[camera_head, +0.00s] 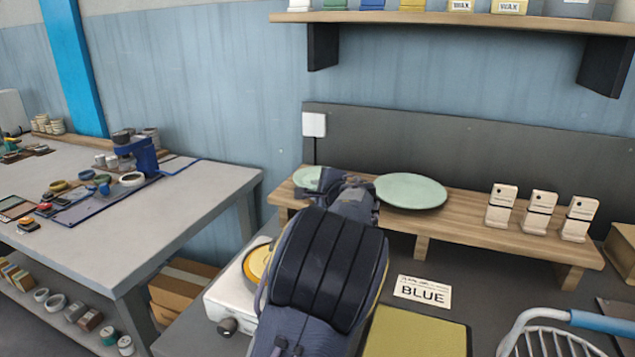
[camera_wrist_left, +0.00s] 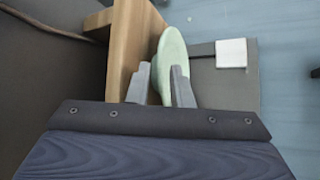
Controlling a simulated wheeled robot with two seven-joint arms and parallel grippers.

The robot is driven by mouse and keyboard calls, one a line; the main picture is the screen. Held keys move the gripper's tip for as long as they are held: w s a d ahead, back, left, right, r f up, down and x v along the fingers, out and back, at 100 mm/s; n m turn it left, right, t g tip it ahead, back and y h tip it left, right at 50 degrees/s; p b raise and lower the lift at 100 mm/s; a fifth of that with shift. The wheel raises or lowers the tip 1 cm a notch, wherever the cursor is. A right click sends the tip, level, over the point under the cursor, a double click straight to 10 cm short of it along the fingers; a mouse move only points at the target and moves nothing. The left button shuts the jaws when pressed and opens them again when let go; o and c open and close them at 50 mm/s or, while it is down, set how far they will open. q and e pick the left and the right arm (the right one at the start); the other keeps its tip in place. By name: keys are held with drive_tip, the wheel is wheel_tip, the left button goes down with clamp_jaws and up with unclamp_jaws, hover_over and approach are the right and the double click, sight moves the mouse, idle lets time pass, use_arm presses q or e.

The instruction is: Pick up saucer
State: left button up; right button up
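A small pale green saucer (camera_head: 306,177) lies at the left end of the wooden shelf stand, partly hidden behind my left gripper (camera_head: 343,184). In the left wrist view the saucer (camera_wrist_left: 172,55) shows tilted in the picture, its near edge between the two grey fingers of my left gripper (camera_wrist_left: 160,78). The fingers stand apart on either side of that edge, with a gap at the left finger. I cannot tell whether the right finger touches it. My right gripper is not in view.
A larger pale green plate (camera_head: 411,191) lies on the wooden stand (camera_head: 460,214), right of my gripper. Several pale blocks (camera_head: 540,211) stand farther right. A white appliance (camera_head: 228,299), a BLUE label (camera_head: 423,292) and a wire rack (camera_head: 550,340) are nearer.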

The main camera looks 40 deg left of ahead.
sight(311, 188)
use_arm(q)
drive_tip(key=x, duration=0.3)
drive_tip(key=shift+w+a+f, duration=0.2)
drive_tip(key=shift+a, duration=0.1)
clamp_jaws()
drive_tip(key=shift+r, duration=0.15)
